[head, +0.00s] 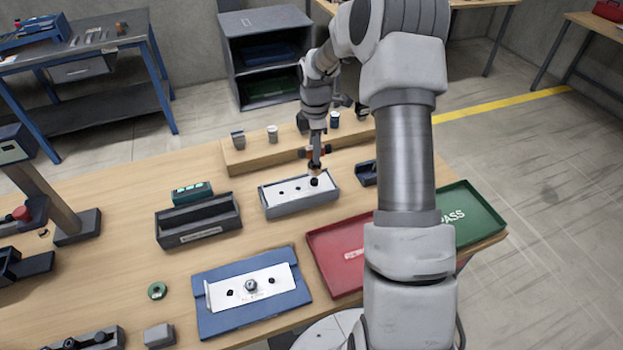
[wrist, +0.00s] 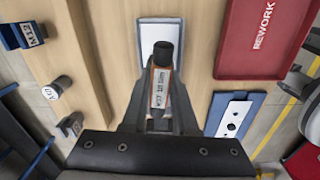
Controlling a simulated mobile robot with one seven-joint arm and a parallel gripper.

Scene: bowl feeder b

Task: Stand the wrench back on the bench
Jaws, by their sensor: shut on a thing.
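The wrench shows in the wrist view as a short upright tool with a black socket end (wrist: 163,53) and a white and orange labelled body (wrist: 161,88). My gripper (wrist: 160,118) is shut on its body. In the head view my gripper (head: 315,158) points down, with the wrench's black end (head: 314,182) at the right end of a pale plate in a grey tray (head: 300,206). I cannot tell whether the end touches the plate. The bench (head: 130,270) is wooden. My fingers hide part of the wrench.
A raised wooden shelf (head: 255,158) with several small pieces stands behind. A dark open box (head: 198,228) is left of the grey tray. A red tray (head: 335,262) and green tray (head: 480,232) lie right. A blue mat with a plate (head: 215,318) lies in front.

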